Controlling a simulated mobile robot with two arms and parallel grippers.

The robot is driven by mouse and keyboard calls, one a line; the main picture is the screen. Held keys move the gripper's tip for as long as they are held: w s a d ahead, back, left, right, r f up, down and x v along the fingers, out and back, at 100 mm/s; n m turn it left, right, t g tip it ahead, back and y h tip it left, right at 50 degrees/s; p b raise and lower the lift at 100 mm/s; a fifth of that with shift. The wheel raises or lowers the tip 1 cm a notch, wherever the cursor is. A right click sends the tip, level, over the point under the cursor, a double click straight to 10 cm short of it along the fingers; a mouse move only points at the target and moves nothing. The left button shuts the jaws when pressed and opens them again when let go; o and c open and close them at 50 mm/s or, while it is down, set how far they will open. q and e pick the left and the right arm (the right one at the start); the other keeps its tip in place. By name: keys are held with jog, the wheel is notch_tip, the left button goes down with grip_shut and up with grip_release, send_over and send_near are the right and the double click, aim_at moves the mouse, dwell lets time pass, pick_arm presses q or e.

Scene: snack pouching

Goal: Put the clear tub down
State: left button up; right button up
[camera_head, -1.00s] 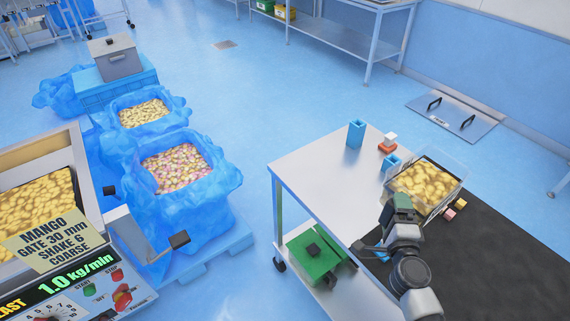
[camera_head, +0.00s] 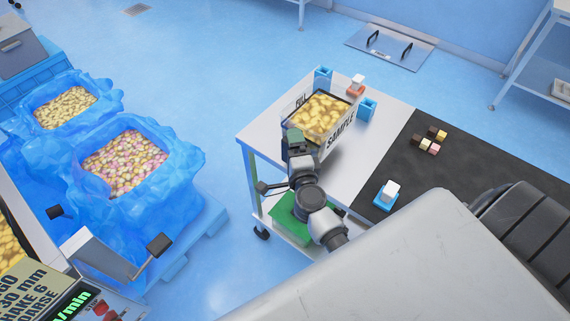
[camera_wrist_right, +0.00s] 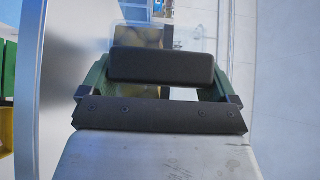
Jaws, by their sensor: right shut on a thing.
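The clear tub (camera_head: 318,116) is full of yellow pieces and has a "SAMPLE" label on its near right side. It is over the bare steel end of the table (camera_head: 262,130), slightly tilted in the head view. I cannot tell whether its base touches the steel. My right gripper (camera_head: 297,138) is shut on the tub's near left side. In the right wrist view, the gripper (camera_wrist_right: 160,80) has its dark pad in front of the tub, whose yellowish contents (camera_wrist_right: 145,37) show behind it. My left gripper is not in view.
A blue cup (camera_head: 323,75), an orange-and-white item (camera_head: 356,86) and another blue cup (camera_head: 367,108) stand close behind and right of the tub. A dark mat (camera_head: 445,168) to the right carries small blocks (camera_head: 430,141) and a blue-and-white item (camera_head: 388,194).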

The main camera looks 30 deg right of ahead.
aim_at(285, 161)
jog(key=shift+w+a+f, duration=0.65)
jog(key=shift+w+a, duration=0.05)
jog(key=shift+a, duration=0.2)
jog(key=shift+a+f+b, duration=0.1)
jog(key=shift+f+b, duration=0.05)
jog(key=shift+b, duration=0.2)
notch_tip(285, 161, down, 3)
jog(key=shift+f+b, duration=0.2)
jog(key=shift+b, duration=0.75)
jog(key=shift+f, duration=0.15)
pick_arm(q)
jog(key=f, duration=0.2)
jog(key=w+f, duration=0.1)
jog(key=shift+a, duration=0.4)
pick_arm(e)
jog(key=shift+f, duration=0.1)
jog(key=o, duration=1)
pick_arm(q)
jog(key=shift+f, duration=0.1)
